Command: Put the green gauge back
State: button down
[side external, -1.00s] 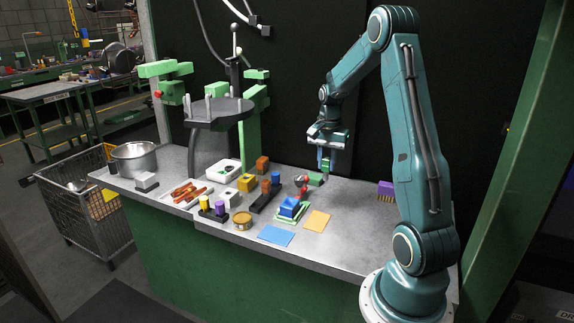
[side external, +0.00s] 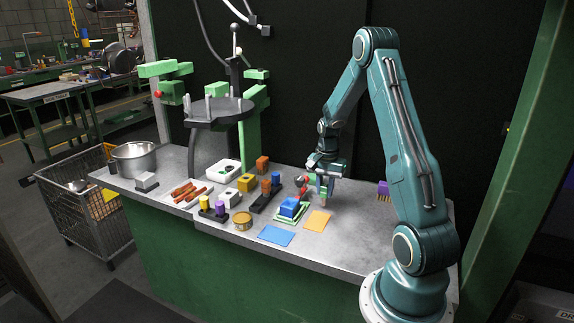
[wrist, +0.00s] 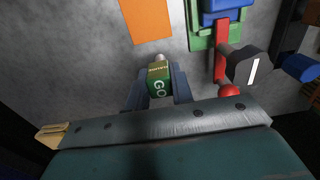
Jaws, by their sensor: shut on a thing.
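The green gauge (wrist: 158,82) is between the fingers of my gripper (wrist: 160,88) in the wrist view.
A red lever (wrist: 221,45) and a dark knob-like part (wrist: 248,66) stand close right of the gauge in the wrist view. An orange square (side external: 317,221) lies in front. Dark racks with coloured pegs (side external: 266,190) stand left. A purple brush (side external: 385,187) lies right.

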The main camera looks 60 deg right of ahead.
aim_at(325, 185)
jog(key=shift+f, duration=0.55)
jog(key=c, duration=1.2)
grip_release()
jog(key=shift+f, duration=0.1)
notch_tip(325, 185, up, 12)
